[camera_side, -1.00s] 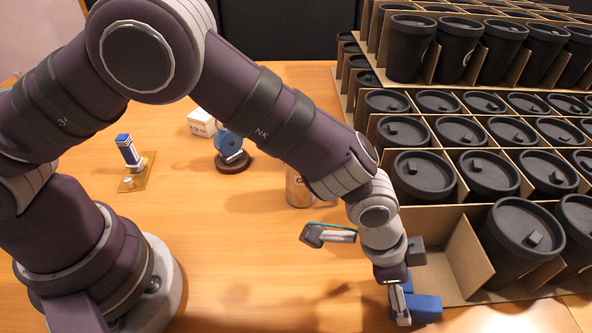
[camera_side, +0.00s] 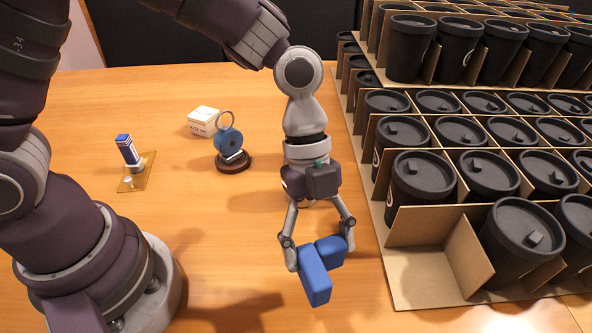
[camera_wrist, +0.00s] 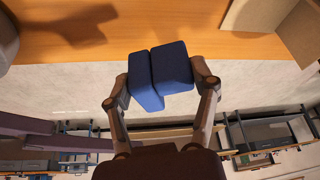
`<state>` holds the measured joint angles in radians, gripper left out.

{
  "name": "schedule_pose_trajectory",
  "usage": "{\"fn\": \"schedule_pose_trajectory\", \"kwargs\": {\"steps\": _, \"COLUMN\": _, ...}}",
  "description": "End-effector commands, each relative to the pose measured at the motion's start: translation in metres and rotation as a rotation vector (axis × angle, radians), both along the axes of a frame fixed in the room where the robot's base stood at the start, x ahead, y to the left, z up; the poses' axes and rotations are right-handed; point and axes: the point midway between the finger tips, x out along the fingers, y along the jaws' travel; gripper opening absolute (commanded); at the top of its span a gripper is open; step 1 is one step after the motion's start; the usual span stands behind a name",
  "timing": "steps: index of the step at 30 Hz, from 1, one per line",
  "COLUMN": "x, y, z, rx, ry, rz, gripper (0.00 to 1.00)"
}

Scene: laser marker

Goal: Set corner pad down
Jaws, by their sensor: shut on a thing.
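The corner pad (camera_side: 314,275) is a blue L-shaped block of two joined parts. My gripper (camera_side: 320,250) is shut on it, with one finger on each side. In the side view the pad hangs in front of the cardboard crate's left edge, apart from the crate. In the wrist view the corner pad (camera_wrist: 158,75) sits between the two fingertips of my gripper (camera_wrist: 162,85), near the table's edge. How high the pad is above the table is hard to tell.
A cardboard crate (camera_side: 425,275) with dividers holds several black lidded cups (camera_side: 520,240); its near left compartment is empty. A blue round device (camera_side: 230,150), a white box (camera_side: 203,121) and a blue upright piece on a brass plate (camera_side: 135,180) stand further back.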

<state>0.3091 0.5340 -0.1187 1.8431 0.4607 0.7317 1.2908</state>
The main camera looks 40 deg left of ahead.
Motion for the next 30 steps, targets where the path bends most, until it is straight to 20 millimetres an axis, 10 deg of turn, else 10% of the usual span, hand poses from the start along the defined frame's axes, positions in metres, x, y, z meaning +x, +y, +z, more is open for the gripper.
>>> {"fn": "schedule_pose_trajectory", "kwargs": {"steps": 7, "x": -0.026, "y": 0.020, "z": -0.008, "rx": -0.001, "ry": 0.003, "rz": -0.329, "gripper": 0.45}}
{"fn": "schedule_pose_trajectory", "kwargs": {"steps": 18, "x": -0.026, "y": 0.021, "z": -0.077, "rx": 0.002, "ry": 0.002, "rz": -0.338, "gripper": 0.45}}
{"fn": "schedule_pose_trajectory", "kwargs": {"steps": 29, "x": -0.025, "y": 0.021, "z": -0.082, "rx": 0.001, "ry": -0.003, "rz": -0.336, "gripper": 0.45}}
{"fn": "schedule_pose_trajectory", "kwargs": {"steps": 30, "x": -0.025, "y": 0.021, "z": -0.081, "rx": 0.001, "ry": -0.003, "rz": -0.336, "gripper": 0.65}}
